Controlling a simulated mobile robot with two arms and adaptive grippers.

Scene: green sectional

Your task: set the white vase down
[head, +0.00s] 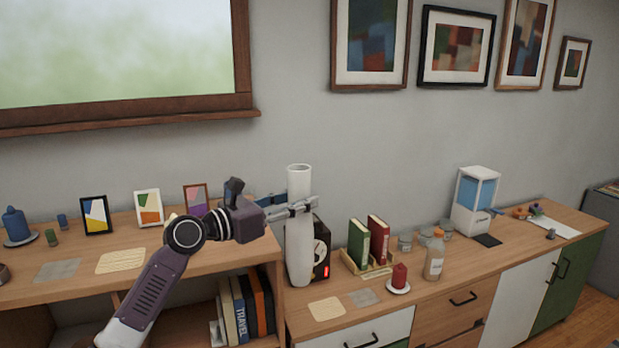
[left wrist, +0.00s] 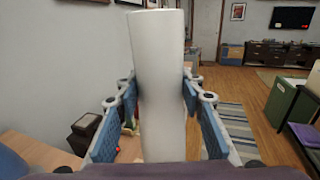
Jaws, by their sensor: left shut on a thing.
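The white vase (head: 299,250) is tall and narrow and stands upright in the head view, in front of a black device (head: 321,250). My left gripper (head: 300,206) is shut on its upper part. In the left wrist view the vase (left wrist: 160,85) fills the middle, with the blue pads of the left gripper (left wrist: 160,98) on both sides of it. The vase's base appears at the lower wooden cabinet top (head: 410,305); I cannot tell whether it touches. My right gripper is not in view.
Right of the vase are a book holder (head: 367,268), a red candle (head: 399,277), a bottle (head: 434,256) and a water dispenser (head: 475,202). Picture frames (head: 148,208) stand on the higher shelf at left.

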